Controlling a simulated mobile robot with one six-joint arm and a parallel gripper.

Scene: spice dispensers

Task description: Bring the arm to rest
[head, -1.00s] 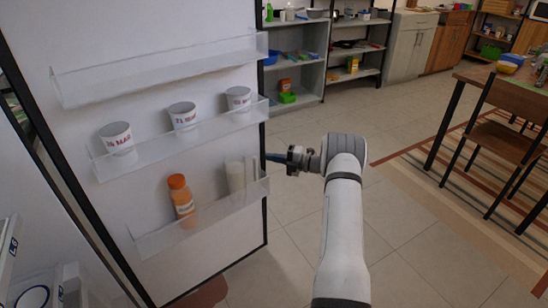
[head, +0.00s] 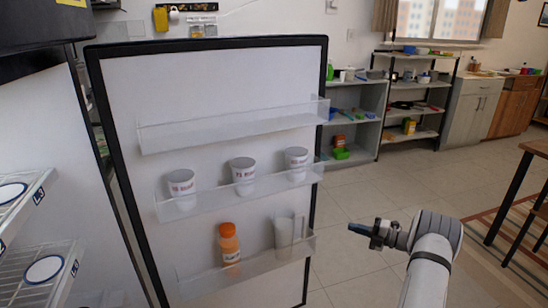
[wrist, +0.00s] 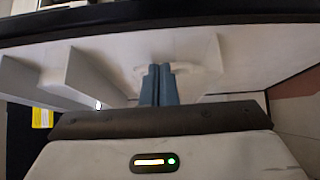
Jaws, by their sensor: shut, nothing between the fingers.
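My gripper (head: 357,229) is in the lower right of the head view, to the right of the open fridge door (head: 215,100) and apart from it. Its blue-grey fingers point left, toward the door's edge. In the wrist view the two fingers (wrist: 159,85) are together with nothing between them. My arm reaches up from the bottom edge of the head view.
The door's shelves hold several white cups (head: 243,176), an orange bottle (head: 229,248) and a clear container (head: 288,230). Fridge racks (head: 40,270) are at the left. Shelving (head: 345,105) and a table (head: 536,148) stand beyond. Floor between is clear.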

